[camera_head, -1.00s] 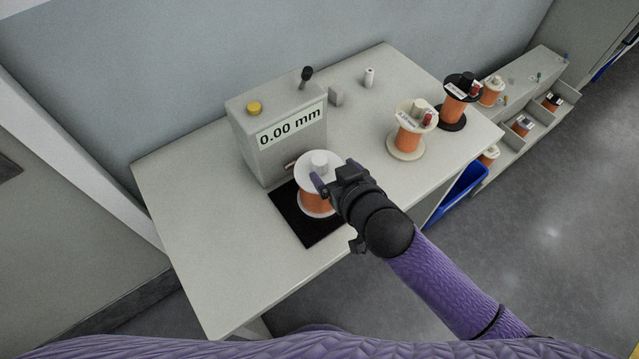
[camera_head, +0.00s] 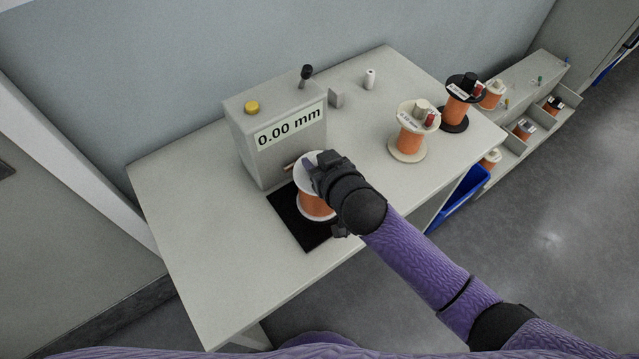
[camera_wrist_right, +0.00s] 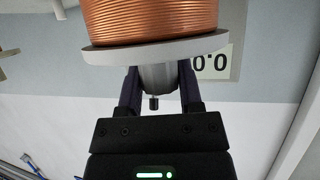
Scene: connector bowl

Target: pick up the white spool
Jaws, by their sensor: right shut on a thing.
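The white spool (camera_head: 302,183), wound with orange copper wire, stands on a black mat (camera_head: 290,220) in front of the grey gauge box. My right gripper (camera_head: 318,165) is over the spool's top and hides much of it. In the right wrist view, the gripper (camera_wrist_right: 158,78) is shut on the hub that sticks out from the spool's white flange (camera_wrist_right: 150,50), with a finger on each side. The copper winding shows beyond the flange. My left gripper is not in view.
The grey box (camera_head: 245,150) reads "0.00 mm" and has a yellow button and a black lever. A cream spool (camera_head: 408,158) and a black spool (camera_head: 453,126) stand to the right. A blue bin (camera_head: 462,195) is beside the table. The front left tabletop is clear.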

